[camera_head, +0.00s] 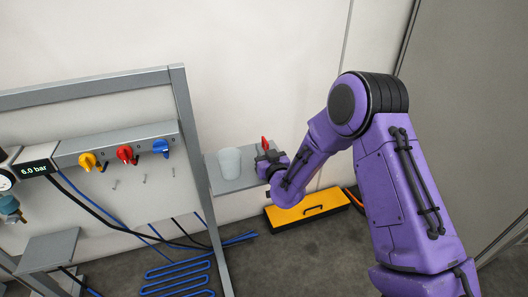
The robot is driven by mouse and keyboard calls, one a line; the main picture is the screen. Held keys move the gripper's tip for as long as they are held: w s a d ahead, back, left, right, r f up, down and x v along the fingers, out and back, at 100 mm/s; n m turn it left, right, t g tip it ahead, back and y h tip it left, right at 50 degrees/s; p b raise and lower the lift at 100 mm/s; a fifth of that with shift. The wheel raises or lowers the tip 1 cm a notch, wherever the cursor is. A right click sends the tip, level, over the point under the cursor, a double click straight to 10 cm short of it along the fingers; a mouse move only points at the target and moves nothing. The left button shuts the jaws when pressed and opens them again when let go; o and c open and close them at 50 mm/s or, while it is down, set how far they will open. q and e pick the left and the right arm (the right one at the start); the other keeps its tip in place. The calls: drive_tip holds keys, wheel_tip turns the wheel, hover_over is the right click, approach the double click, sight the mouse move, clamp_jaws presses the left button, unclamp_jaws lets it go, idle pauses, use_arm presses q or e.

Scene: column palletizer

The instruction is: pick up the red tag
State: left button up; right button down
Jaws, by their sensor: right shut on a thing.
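The red tag (264,144) shows as a small upright red piece at the tip of my right gripper (266,154). My right gripper is shut on it, over the right part of a small grey shelf (238,184). The wrist hides part of the fingers, and I cannot tell whether the tag touches the shelf. My left gripper is not in view.
A whitish cup (229,163) stands on the shelf, left of my right gripper. A grey frame (192,150) carries yellow (87,161), red (126,154) and blue (160,147) valves.

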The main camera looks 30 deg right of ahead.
drive_tip(key=r+p+v, duration=0.1)
drive_tip(key=p+v, duration=0.3)
drive_tip(key=v, duration=1.4)
drive_tip(key=shift+r, duration=0.2)
drive_tip(key=shift+a, duration=0.1)
